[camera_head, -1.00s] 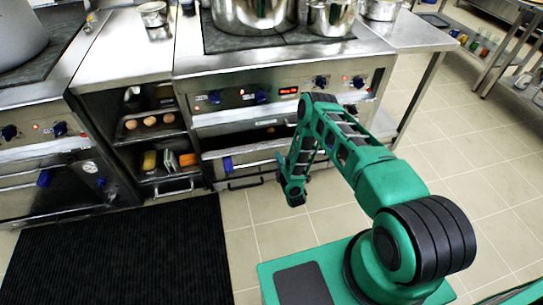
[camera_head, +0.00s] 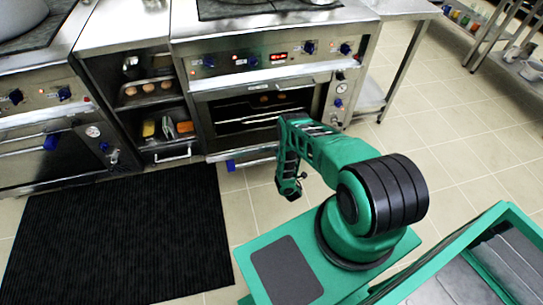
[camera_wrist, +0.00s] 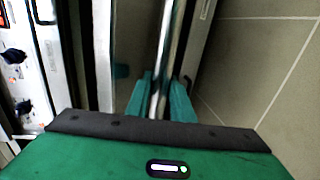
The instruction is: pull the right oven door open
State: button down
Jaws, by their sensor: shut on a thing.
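The right oven (camera_head: 268,62) stands in the middle of the head view, with its knob panel above its cavity (camera_head: 262,108). Its door (camera_head: 238,155) is tilted down and outward, and racks show inside the cavity. The door handle's blue end (camera_head: 231,166) shows left of my arm. In the wrist view, my gripper (camera_wrist: 161,95) has its two green fingers on either side of the metal handle bar (camera_wrist: 165,45) and is shut on it. My arm hides the handle's right part and the gripper in the head view.
An open shelf unit (camera_head: 160,105) with eggs and packages stands left of the oven. The left oven (camera_head: 60,150) has its own handle. A black mat (camera_head: 120,235) lies on the floor. Tiled floor (camera_head: 440,130) is clear to the right.

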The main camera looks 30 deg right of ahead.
jog(key=shift+w+a+f, duration=0.15)
jog(key=shift+a, duration=0.55)
jog(key=c, duration=1.6)
grip_release()
jog(key=shift+o, duration=0.2)
jog(key=shift+d, duration=0.1)
jog(key=shift+d, duration=0.1)
jog(key=shift+s, duration=0.35)
jog(key=v, duration=1)
